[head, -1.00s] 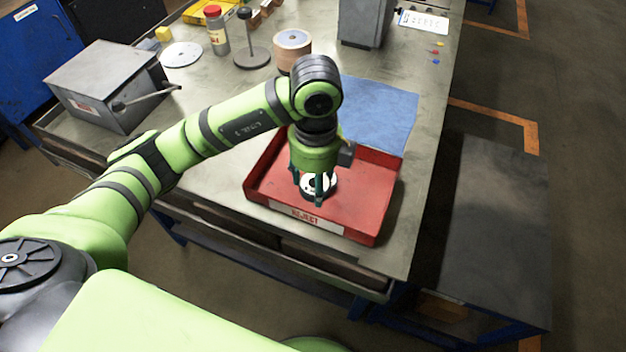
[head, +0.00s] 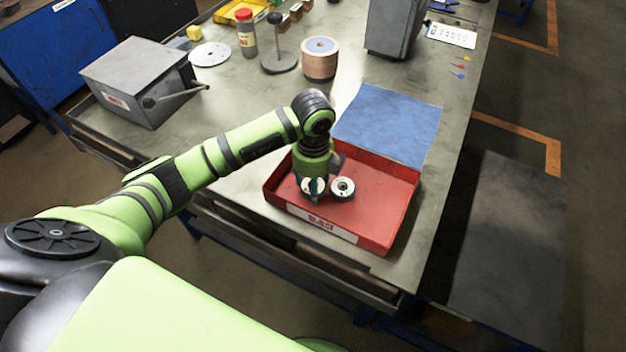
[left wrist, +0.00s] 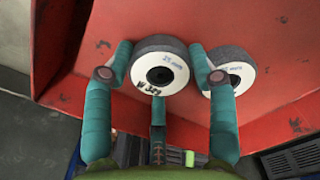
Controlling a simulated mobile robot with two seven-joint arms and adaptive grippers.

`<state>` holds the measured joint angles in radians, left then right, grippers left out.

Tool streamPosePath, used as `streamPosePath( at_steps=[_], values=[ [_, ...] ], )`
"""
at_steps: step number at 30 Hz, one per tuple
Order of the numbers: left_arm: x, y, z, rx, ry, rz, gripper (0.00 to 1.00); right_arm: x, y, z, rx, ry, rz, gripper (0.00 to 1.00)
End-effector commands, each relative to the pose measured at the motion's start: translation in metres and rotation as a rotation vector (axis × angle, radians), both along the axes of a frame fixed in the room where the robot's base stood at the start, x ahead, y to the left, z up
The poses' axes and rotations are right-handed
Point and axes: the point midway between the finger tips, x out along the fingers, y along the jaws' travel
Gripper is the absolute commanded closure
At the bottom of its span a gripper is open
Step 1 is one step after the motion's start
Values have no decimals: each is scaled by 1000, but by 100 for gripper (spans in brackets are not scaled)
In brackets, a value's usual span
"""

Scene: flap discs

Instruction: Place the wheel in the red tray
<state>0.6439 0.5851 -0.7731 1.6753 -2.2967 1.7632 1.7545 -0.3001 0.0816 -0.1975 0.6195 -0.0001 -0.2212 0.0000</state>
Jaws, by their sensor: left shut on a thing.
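My left gripper (head: 312,192) is down inside the red tray (head: 385,238) on the bench. It is shut on a white-faced, grey-rimmed wheel (head: 311,186). In the left wrist view the held wheel (left wrist: 160,70) sits between the teal fingers (left wrist: 162,78), with writing on its face and a dark centre hole. A second, similar wheel (head: 342,189) lies in the tray just right of the held one. It also shows in the left wrist view (left wrist: 240,78), partly behind the right finger. Whether the held wheel touches the tray floor is unclear. My right gripper is not seen.
A blue cloth (head: 388,125) lies behind the tray. A grey box with a lever (head: 140,85) stands at left. A spool (head: 320,60), a disc on a post stand (head: 279,55), a red-capped bottle (head: 247,35) and a grey bin (head: 392,25) stand further back. The tray's right side is empty.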

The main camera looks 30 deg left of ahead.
Motion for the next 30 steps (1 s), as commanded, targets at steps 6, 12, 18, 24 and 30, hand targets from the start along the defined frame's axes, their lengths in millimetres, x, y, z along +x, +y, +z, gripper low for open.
streamPosePath(
  at_steps=[6,12,18,24,30],
  values=[
    [0,0,-4,0,-1,1,80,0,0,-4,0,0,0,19],
    [0,0,-3,0,0,1,19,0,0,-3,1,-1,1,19],
    [0,0,-2,0,0,1,19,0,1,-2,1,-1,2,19],
    [1,0,12,-2,-5,1,19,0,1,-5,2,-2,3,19],
    [2,0,53,0,-8,-1,19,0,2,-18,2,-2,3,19]
  ],
)
